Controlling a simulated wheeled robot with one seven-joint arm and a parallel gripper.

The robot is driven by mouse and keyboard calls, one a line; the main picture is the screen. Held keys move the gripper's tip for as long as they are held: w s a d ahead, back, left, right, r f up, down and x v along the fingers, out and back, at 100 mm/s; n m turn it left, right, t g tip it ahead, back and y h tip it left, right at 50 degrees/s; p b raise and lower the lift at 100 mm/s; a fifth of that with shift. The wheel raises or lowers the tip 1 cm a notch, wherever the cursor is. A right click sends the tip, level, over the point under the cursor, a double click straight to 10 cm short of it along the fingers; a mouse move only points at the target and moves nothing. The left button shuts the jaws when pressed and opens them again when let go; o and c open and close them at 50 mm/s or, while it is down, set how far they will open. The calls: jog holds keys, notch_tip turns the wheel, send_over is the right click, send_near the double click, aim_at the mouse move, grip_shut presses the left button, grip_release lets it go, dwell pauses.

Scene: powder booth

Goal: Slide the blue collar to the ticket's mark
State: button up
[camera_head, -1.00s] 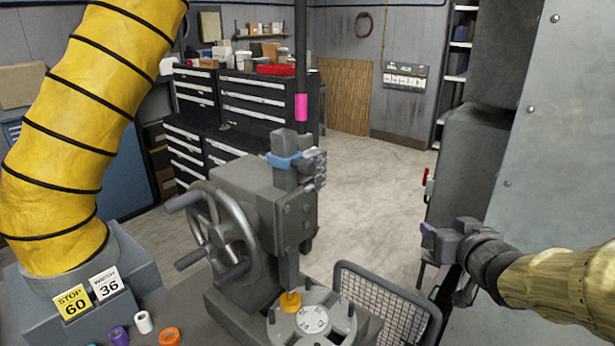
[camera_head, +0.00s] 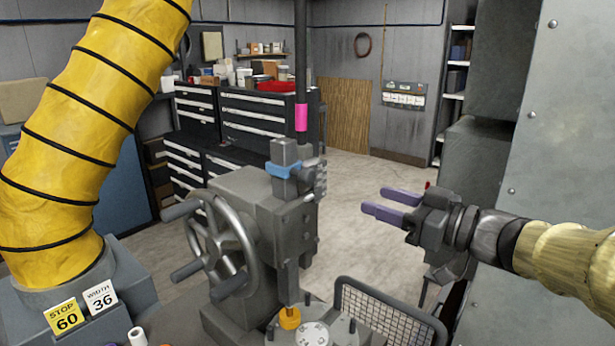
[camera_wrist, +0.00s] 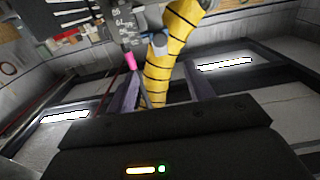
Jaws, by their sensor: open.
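The blue collar (camera_head: 283,171) sits around the grey upright column of the machine, near its top. A yellow ticket (camera_head: 66,317) reads "STOP 60", and a white ticket (camera_head: 101,297) beside it reads "WIDTH 36". My gripper (camera_head: 382,202) is open and empty to the right of the column, its purple fingers pointing left, apart from the collar. In the wrist view the fingers (camera_wrist: 164,92) stand apart.
A handwheel (camera_head: 225,240) sticks out left of the machine. A thick yellow hose (camera_head: 85,130) fills the left. A mesh guard (camera_head: 390,318) stands low at front right. Floor between gripper and column is open.

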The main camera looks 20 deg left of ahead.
aim_at(311, 178)
jog(key=p+x, duration=0.5)
jog(key=x, duration=1.1)
jog(key=shift+w+a+r, duration=0.1)
jog(key=shift+a, duration=0.3)
jog(key=shift+w, duration=0.1)
jog(key=shift+a, duration=0.1)
jog(key=shift+c, duration=0.3)
